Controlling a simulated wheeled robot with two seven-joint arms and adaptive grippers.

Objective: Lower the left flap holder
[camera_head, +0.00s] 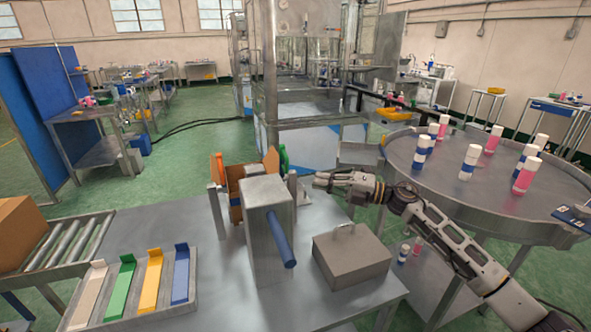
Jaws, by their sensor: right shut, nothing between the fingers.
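An open cardboard box (236,207) stands on the metal table, partly hidden behind a grey metal housing (262,240). An orange upright piece (218,167) rises at its left side and a green upright piece (284,160) at its right; they look like flap holders, both raised. I cannot tell for sure which one is the left flap holder. My right gripper (322,181) reaches in from the right, above the table's back edge. It is shut and empty, to the right of the box and the green piece, apart from both. My left gripper is not in view.
A blue bar (281,240) sticks out of the housing towards the front. A grey lidded metal box (352,257) stands to its right. A tray (187,314) with coloured angled strips lies at the front left. A round table (450,195) with several bottles is at the right.

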